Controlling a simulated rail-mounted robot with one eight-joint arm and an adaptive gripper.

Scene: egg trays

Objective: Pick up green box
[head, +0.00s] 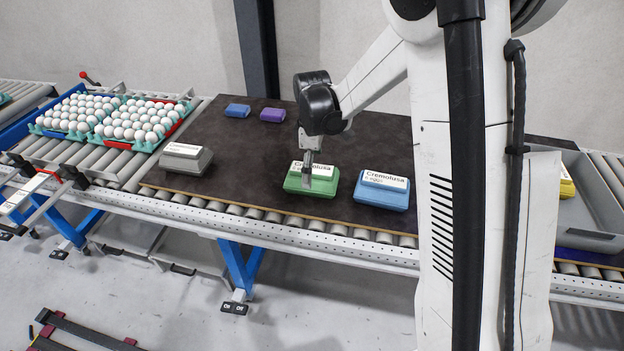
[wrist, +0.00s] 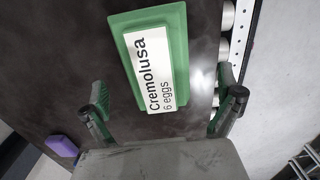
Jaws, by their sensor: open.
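The green box (head: 312,181), with a white label reading "Cremolusa 6 eggs", sits on the dark table top near its front edge. My gripper (head: 312,168) is over it in the head view and overlaps its label there. In the wrist view the green box (wrist: 178,55) lies ahead of the fingers, toward the top of the picture. My gripper (wrist: 163,100) is open there, its two fingers wide apart with nothing between their tips. I cannot tell the exact height of the fingers above the box.
A blue box (head: 382,190) stands close to the right of the green one. A grey box (head: 186,158) is to the left. Small blue (head: 237,110) and purple (head: 272,115) boxes lie farther back. Egg trays (head: 132,122) are at the left. A grey crate (head: 590,238) is at the right.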

